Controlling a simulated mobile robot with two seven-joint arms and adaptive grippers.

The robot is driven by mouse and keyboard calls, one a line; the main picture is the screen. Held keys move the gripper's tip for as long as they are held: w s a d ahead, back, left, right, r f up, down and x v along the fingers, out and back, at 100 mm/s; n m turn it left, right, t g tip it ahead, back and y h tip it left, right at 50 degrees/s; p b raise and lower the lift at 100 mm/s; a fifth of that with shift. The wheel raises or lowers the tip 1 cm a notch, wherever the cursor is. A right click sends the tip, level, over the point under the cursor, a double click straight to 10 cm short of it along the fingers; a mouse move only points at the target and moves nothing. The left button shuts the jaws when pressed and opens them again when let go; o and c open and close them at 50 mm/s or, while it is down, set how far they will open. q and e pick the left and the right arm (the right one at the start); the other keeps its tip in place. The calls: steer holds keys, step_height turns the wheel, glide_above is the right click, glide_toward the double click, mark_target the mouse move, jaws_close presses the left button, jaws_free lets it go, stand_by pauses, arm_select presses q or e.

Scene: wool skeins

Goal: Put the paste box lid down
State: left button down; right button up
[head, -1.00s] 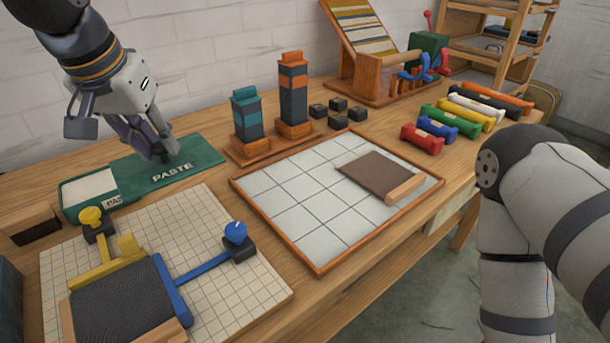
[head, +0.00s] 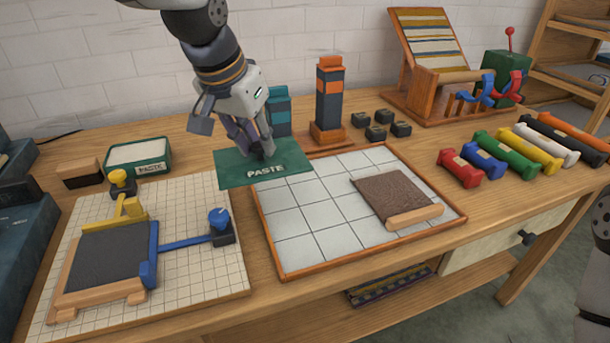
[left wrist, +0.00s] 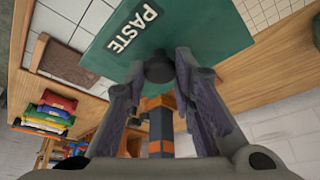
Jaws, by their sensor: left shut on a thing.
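The paste box lid (head: 234,172) is a flat green sheet marked PASTE. My left gripper (head: 262,152) is shut on its dark knob (left wrist: 159,69), which shows between the fingers in the left wrist view. The lid looks level and covers the back left corner of the tiled tray (head: 318,220). I cannot tell whether it touches anything below. The green paste box (head: 140,168) stands open at the left, apart from the lid, with a pale filling. My right gripper is out of view.
A teal tower (head: 280,112) and a navy-orange tower (head: 331,98) stand close behind the lid. A brown pad (head: 388,193) lies on the tray. A gridded board (head: 200,270) with a dark pad is at front left. Coloured skeins (head: 500,153) lie at right.

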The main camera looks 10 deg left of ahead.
mark_target(277, 144)
arm_select(q)
steer(key=w+f, duration=0.1)
steer(key=w, duration=0.1)
steer(key=w+f, duration=0.1)
steer(key=w+d+f, duration=0.1)
steer(key=w, duration=0.1)
steer(key=shift+w+f, duration=0.1)
steer(key=shift+w, duration=0.25)
steer(key=w+f, duration=0.1)
steer(key=f, duration=0.1)
steer(key=w+d+f+b, duration=0.1)
steer(key=w+f, duration=0.1)
steer(key=w+f+b, duration=0.1)
steer(key=w, duration=0.1)
steer(key=shift+w+d+f, duration=0.25)
steer(key=shift+f, duration=0.15)
steer(key=shift+w+f, duration=0.25)
steer(key=shift+w+d+f, duration=0.1)
steer(key=shift+w+f, duration=0.05)
steer(key=shift+f, duration=1.3)
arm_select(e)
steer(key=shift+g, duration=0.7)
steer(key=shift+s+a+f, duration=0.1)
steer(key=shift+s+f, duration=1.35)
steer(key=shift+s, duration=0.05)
arm_select(q)
steer(key=shift+f, duration=0.15)
steer(key=c, duration=1.3)
jaws_free()
steer(key=shift+c, duration=0.2)
